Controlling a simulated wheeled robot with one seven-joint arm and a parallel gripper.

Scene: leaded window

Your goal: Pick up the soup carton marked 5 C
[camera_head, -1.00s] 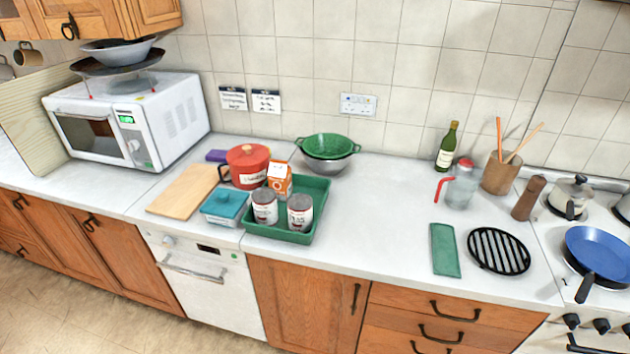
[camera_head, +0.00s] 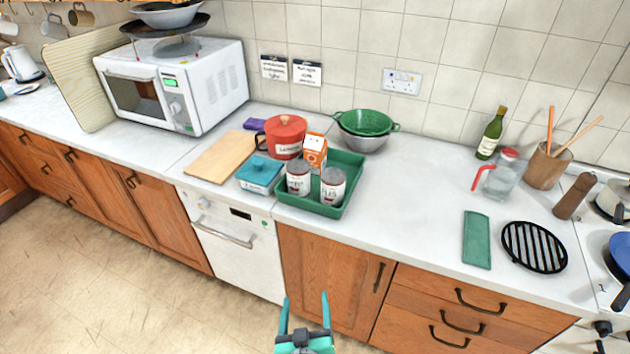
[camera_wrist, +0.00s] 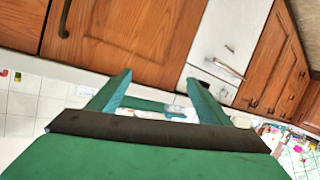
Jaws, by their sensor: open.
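An orange and white carton (camera_head: 315,149) stands upright in the back part of a green tray (camera_head: 348,182) on the counter; no marking on it is readable. Two cans, a left one (camera_head: 298,180) and a right one (camera_head: 332,187), stand in the tray in front of it and hide its lower part. My gripper (camera_head: 305,303) is open and empty, low in front of the cupboards, below and nearer than the tray. In the wrist view my gripper's fingers (camera_wrist: 160,88) are spread apart, with cupboard doors beyond and nothing clearly between them.
A red pot (camera_head: 285,138), a teal-lidded box (camera_head: 260,173) and a cutting board (camera_head: 224,157) are left of the tray. A green colander (camera_head: 366,123) stands behind it. The counter's front edge lies between my gripper and the tray. Counter right of the tray is clear up to a green cloth (camera_head: 477,239).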

